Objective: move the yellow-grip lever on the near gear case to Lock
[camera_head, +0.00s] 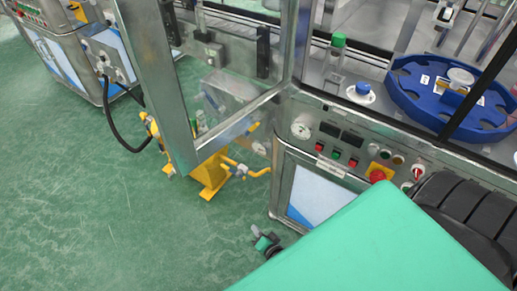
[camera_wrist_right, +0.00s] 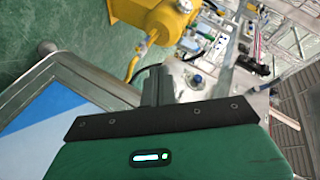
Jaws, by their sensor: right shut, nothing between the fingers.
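The yellow gear case (camera_head: 209,176) stands low beside the machine's open door frame. Its lever with a yellow grip (camera_head: 259,172) points right, towards the machine's cabinet. In the right wrist view the gear case (camera_wrist_right: 168,17) is at the top, with the yellow grip (camera_wrist_right: 134,68) hanging below it. No Lock marking is readable. My right gripper (camera_head: 256,231) is shut and empty, nearer than the lever and apart from it in the head view. Its fingers (camera_wrist_right: 155,86) also show in the wrist view, just right of the grip. My left gripper is out of view.
The cabinet's control panel (camera_head: 350,151) and steel corner post are close to the right of the lever. The door frame (camera_head: 165,90) stands left of it, with more yellow parts (camera_head: 153,128) behind. A blue round tray (camera_head: 405,92) is on the machine. Green floor is clear at left.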

